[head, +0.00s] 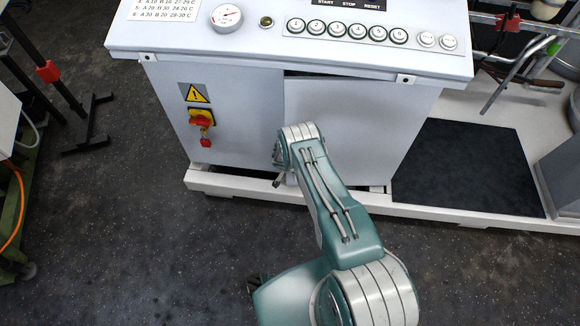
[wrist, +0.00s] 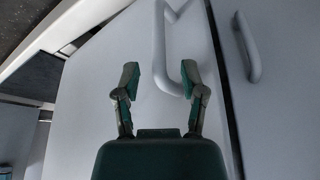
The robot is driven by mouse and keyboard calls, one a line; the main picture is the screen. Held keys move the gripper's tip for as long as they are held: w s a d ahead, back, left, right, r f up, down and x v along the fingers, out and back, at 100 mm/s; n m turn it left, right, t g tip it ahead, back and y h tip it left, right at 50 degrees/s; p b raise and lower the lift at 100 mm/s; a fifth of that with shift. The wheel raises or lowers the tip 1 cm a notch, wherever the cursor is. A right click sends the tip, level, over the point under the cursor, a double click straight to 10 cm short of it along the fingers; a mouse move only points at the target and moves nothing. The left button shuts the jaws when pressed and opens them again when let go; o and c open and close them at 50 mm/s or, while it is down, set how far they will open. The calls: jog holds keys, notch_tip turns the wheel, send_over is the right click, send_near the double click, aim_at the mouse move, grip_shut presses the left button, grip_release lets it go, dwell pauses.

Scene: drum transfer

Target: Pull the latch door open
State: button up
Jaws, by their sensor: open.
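The latch door (head: 350,115) is the pale grey right-hand panel of the cabinet in the head view. A dark gap shows along its top left edge, so it looks slightly ajar. In the wrist view the door panel (wrist: 95,90) fills much of the picture, and its pale bar handle (wrist: 159,40) runs down toward the fingers. My gripper (wrist: 160,78) is open, with the handle's lower bend between or just beyond its two fingertips. I cannot tell whether they touch. In the head view my arm hides the handle and most of the gripper.
The neighbouring door has a second handle (wrist: 247,47). A red and yellow switch (head: 202,118) is on the cabinet's left panel. The button console (head: 290,50) overhangs the doors, and a white base rail (head: 240,188) runs below.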

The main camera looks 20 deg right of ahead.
jog(key=v, duration=0.7)
jog(key=shift+a+f, duration=0.1)
